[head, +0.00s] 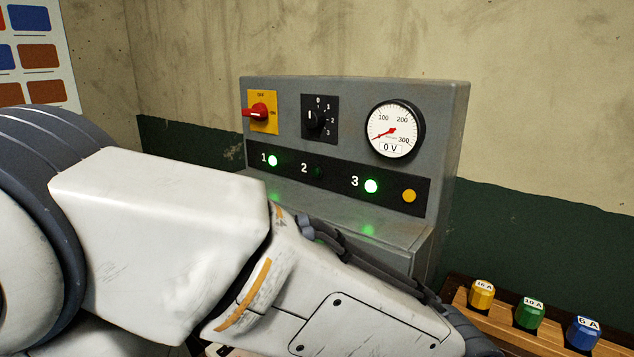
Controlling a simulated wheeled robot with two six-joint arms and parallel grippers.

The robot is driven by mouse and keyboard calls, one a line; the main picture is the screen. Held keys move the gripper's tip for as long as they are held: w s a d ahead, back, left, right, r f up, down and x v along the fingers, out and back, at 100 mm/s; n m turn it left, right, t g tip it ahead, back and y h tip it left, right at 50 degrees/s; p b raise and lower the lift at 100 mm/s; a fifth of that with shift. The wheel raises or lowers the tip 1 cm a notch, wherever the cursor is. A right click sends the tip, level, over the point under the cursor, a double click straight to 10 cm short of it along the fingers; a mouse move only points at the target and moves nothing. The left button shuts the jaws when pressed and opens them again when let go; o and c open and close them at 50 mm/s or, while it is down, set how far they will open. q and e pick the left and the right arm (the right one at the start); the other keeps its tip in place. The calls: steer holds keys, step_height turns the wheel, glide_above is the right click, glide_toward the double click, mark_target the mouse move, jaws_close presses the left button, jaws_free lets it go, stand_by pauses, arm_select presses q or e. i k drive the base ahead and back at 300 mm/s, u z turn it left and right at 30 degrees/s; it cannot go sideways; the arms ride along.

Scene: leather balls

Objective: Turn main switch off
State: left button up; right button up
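The main switch (256,112) is a red handle on a yellow plate (264,99) at the upper left of a grey control panel (365,92). The plate reads OFF at the top and ON at the right. The handle lies roughly horizontal, in line with the ON mark. My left arm comes in from the left and crosses in front of the panel's lower part, running down to the lower right. Its gripper is outside the picture. My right gripper is not in the picture either.
Beside the switch is a black rotary selector (317,119). A round gauge (394,129) reads 0 V. Lamps 1 (273,161) and 3 (371,186) glow green; lamp 2 (319,173) is dark. Yellow (481,297), green (529,314) and blue (582,334) fuses sit in a wooden rack.

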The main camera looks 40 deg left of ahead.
mark_target(259, 111)
steer(key=k, duration=0.5)
steer(key=z, duration=1.75)
steer(key=k, duration=0.85)
steer(key=u, duration=1.8)
